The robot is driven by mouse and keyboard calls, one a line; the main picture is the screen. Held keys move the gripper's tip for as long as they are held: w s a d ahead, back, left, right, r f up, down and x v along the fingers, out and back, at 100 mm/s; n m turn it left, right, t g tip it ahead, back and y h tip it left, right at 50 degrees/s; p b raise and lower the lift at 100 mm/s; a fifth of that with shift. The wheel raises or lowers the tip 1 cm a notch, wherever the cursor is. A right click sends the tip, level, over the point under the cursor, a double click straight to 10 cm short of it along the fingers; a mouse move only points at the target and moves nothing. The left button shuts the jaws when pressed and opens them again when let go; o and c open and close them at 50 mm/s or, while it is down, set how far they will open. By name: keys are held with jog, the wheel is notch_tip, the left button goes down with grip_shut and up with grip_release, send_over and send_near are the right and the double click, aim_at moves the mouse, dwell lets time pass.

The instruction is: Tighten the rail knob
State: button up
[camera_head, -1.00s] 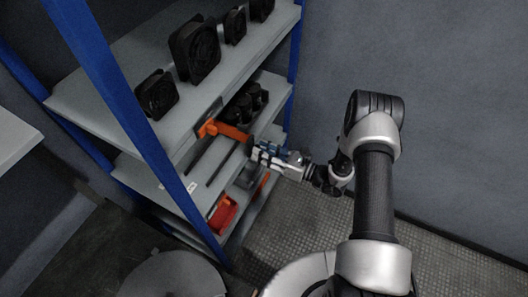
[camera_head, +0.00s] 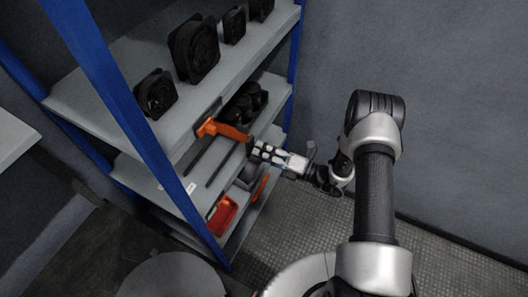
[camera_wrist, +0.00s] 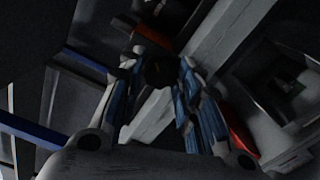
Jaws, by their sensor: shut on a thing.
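The rail knob (camera_wrist: 158,71) is a small dark round piece between my fingertips in the wrist view. My gripper (camera_wrist: 159,66) is shut on it, one blue-grey finger on each side. In the head view my gripper (camera_head: 253,149) reaches leftward to the right end of an orange bar (camera_head: 228,131) at the shelf's front. The knob is too small and too covered by the fingers to make out clearly there. The rail itself is hard to tell apart in the dark wrist view.
Black fan-like units (camera_head: 195,50) stand on the upper shelf (camera_head: 110,100). Black cylinders (camera_head: 246,101) stand on the shelf below. A red-orange tray (camera_head: 222,214) sits lower down. A blue post (camera_head: 148,150) crosses in front. The floor (camera_head: 290,215) right of the rack is clear.

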jog(key=shift+f+m, duration=0.15)
jog(key=shift+m, duration=4.15)
jog(key=o, duration=1)
jog(key=shift+o, duration=0.2)
jog(key=shift+d, duration=0.1)
jog(key=v, duration=1.2)
